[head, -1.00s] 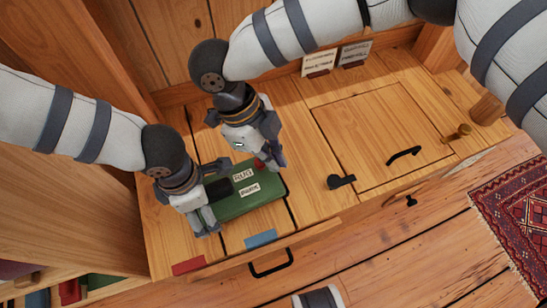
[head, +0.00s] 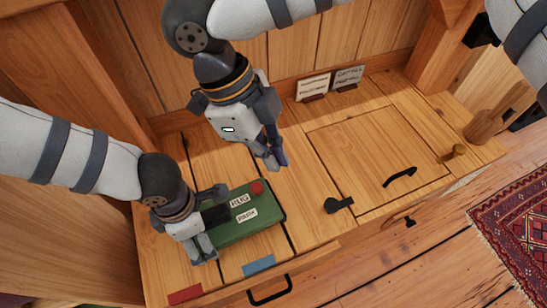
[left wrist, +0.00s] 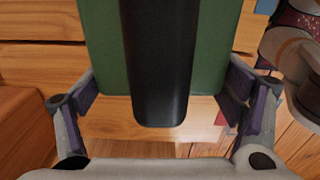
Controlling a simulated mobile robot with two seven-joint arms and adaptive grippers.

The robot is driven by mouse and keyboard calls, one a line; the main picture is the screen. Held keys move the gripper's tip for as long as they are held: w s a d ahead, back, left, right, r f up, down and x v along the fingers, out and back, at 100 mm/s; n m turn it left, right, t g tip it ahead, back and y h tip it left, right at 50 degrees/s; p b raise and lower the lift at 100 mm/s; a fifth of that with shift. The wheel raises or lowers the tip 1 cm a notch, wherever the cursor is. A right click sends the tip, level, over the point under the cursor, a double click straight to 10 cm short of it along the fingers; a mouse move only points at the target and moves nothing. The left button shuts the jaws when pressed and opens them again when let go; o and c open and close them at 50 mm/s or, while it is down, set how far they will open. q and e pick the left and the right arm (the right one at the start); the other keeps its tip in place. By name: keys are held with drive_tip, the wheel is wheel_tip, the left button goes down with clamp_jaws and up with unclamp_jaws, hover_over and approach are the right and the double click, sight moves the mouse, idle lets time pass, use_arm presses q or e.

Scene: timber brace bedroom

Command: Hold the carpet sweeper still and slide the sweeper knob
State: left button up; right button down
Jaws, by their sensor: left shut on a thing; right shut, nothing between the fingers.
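The carpet sweeper (head: 268,218) is a green box with a black handle piece (head: 216,215) and two white labels, lying on the wooden top. Its red sweeper knob (head: 257,187) sits at the far right corner. My left gripper (head: 211,222) is shut on the sweeper's left end. In the left wrist view, the green body (left wrist: 100,45) and black handle piece (left wrist: 158,60) lie between the purple-padded fingers. My right gripper (head: 274,160) is shut and empty, apart from the knob and behind it in the picture.
A wooden hatch (head: 345,140) with a black handle (head: 400,176) and black latch (head: 338,205) is right of the sweeper. Two cards (head: 330,83) stand at the back. Red (head: 185,294) and blue (head: 258,265) strips mark the front edge.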

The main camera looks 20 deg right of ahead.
use_arm(q)
drive_tip(key=o, duration=1.5)
